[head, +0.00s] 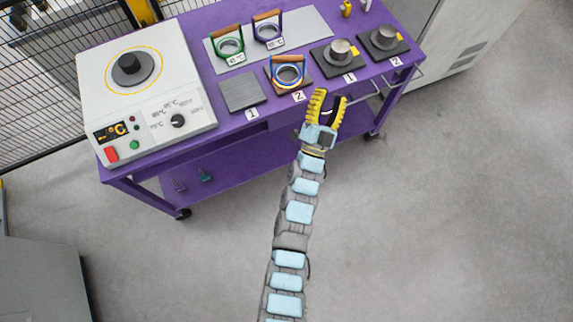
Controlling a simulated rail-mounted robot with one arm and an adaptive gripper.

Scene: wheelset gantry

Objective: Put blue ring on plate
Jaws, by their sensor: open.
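A blue ring (288,75) with an orange-brown handle lies on the square plate above the label 2, with only the plate's edges (304,87) showing around it. The grey square plate (242,91) above the label 1, to its left, is bare. My gripper (331,95) has yellow fingers spread apart and nothing between them. It appears at the table's front edge, to the right of and slightly below the blue ring, apart from it in the picture. Its height above the table is hard to tell.
A green-framed ring (230,46) and a purple-framed ring (268,31) stand on a grey mat (308,22) behind. Two grey hubs (341,52) (384,38) on dark plates are at the right. A white heater (160,100) with a dark round post fills the purple table's left end.

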